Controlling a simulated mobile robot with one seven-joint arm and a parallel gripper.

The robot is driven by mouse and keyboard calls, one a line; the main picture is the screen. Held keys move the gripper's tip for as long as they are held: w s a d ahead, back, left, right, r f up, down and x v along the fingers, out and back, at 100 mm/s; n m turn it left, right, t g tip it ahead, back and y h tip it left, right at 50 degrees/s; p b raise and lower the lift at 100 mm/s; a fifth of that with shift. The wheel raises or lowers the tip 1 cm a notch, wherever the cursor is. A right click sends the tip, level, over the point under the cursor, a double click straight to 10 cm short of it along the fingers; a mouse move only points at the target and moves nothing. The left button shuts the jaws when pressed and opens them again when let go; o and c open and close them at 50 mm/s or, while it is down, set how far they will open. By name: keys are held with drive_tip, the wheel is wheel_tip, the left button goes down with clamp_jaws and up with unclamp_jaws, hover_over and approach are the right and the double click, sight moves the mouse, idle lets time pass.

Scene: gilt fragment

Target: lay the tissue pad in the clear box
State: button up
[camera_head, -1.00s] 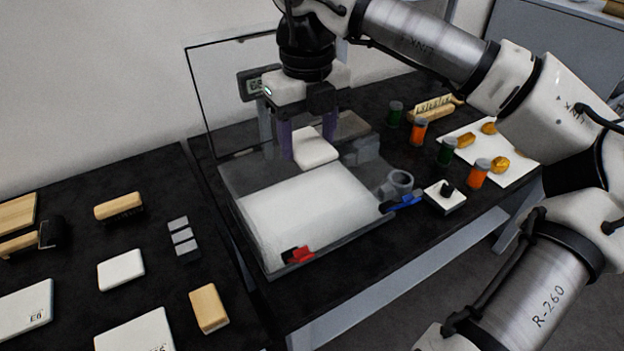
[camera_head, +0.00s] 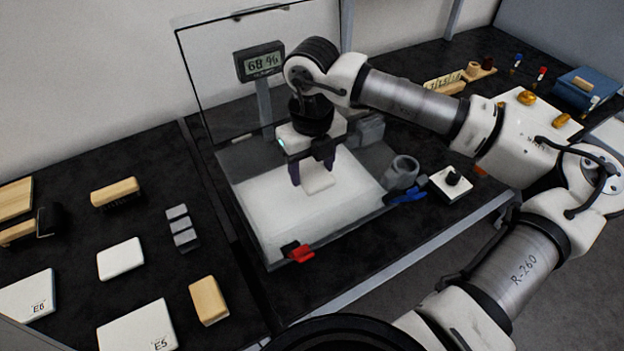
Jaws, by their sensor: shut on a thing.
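My gripper (camera_head: 313,174) points down over the clear box (camera_head: 278,258). It is shut on the white tissue pad (camera_head: 318,183), with one dark finger on each side of it. The box has see-through walls, a raised clear lid (camera_head: 207,95) at the back and a white lining (camera_head: 285,215) on its floor. The pad is inside the outline of the box, over the back part of the lining. I cannot tell whether the pad touches the lining.
A red clip (camera_head: 298,252) and a blue clip (camera_head: 407,193) sit at the box's front rim. A grey cup-like fitting (camera_head: 402,172) is at its right. A display reading 68 % (camera_head: 259,62) stands behind. White blocks (camera_head: 121,259) and wooden brushes (camera_head: 115,191) lie on the left table.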

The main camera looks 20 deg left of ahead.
sight(312, 182)
wheel_tip(312, 182, down, 6)
drive_tip(key=shift+r+p, duration=0.2)
drive_tip(key=shift+p, duration=0.3)
drive_tip(key=shift+f, duration=0.1)
drive_tip(key=shift+f+b, duration=0.25)
drive_tip(key=shift+b, duration=0.2)
drive_tip(key=o, duration=1)
drive_tip(key=shift+r, duration=0.1)
drive_tip(key=shift+c, duration=0.2)
drive_tip(key=shift+r, duration=0.1)
drive_tip(key=shift+r+p, duration=0.2)
drive_tip(key=shift+p, duration=0.35)
drive_tip(key=shift+w+r+b, duration=0.1)
drive_tip(key=shift+r+b, duration=0.2)
drive_tip(key=shift+r, duration=0.05)
wheel_tip(312, 182, up, 11)
drive_tip(key=shift+r+b, duration=0.1)
drive_tip(key=shift+b, duration=0.8)
